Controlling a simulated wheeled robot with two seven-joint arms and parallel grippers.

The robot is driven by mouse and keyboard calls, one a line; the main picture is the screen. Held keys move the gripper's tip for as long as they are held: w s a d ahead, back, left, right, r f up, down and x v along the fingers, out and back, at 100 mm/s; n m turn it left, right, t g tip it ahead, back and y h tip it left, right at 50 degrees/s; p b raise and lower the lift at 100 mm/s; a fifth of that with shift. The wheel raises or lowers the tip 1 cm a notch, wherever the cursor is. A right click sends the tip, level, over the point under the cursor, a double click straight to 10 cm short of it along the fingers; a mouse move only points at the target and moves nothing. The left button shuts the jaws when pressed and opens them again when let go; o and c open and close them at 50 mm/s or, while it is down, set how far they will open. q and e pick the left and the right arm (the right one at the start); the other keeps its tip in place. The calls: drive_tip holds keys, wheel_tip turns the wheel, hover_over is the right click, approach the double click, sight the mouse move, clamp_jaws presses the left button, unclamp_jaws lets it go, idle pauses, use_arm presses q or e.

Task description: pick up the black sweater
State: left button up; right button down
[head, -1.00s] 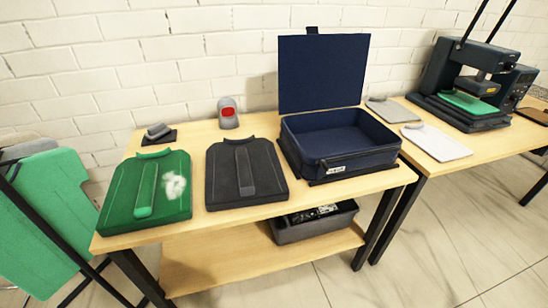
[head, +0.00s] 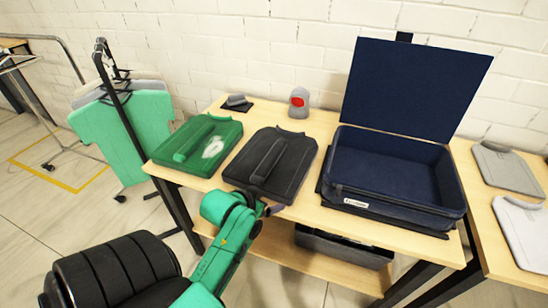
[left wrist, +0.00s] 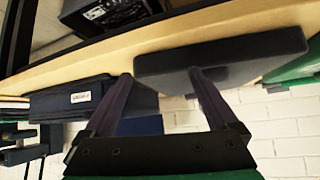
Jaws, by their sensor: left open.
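The black sweater (head: 270,164) lies folded flat on the wooden table, between the green sweater and the blue case. In the left wrist view, which looks upside down, its dark edge (left wrist: 245,52) shows ahead of the fingers. My left gripper (head: 272,209) is at the front edge of the black sweater, with its forearm partly covering it in the head view. In the left wrist view its two fingers (left wrist: 163,78) are apart with nothing between them. One finger overlaps the sweater in the picture; I cannot tell whether it touches. My right gripper is not in view.
A green sweater (head: 185,150) with a white patch lies left of the black one. An open blue case (head: 395,205) stands to the right. A grey and red device (head: 299,103) is behind. A dark bin (head: 340,247) sits on the lower shelf. A clothes rack (head: 122,105) stands left.

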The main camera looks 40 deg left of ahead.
sight(273, 153)
use_arm(q)
drive_tip(key=w+a+r+t+y, duration=0.1)
drive_tip(key=a, duration=0.1)
drive_tip(key=w+a+r+n+t+y, duration=0.1)
drive_tip(key=a+r, duration=0.1)
drive_tip(key=a, duration=0.1)
drive_tip(key=w+a+r+n+t, duration=0.1)
drive_tip(key=a+r, duration=0.1)
drive_tip(key=a, duration=0.1)
drive_tip(key=shift+w+a+t+y, duration=0.25)
drive_tip(key=shift+w+t+y, duration=0.05)
drive_tip(key=shift+w+y, duration=0.1)
drive_tip(key=p+x, duration=0.2)
drive_tip(key=x, duration=1.1)
drive_tip(key=shift+w+f, duration=0.2)
drive_tip(key=shift+s+r, duration=0.1)
drive_tip(key=shift+s, duration=0.05)
drive_tip(key=c, duration=0.7)
drive_tip(key=shift+d, duration=0.1)
clamp_jaws()
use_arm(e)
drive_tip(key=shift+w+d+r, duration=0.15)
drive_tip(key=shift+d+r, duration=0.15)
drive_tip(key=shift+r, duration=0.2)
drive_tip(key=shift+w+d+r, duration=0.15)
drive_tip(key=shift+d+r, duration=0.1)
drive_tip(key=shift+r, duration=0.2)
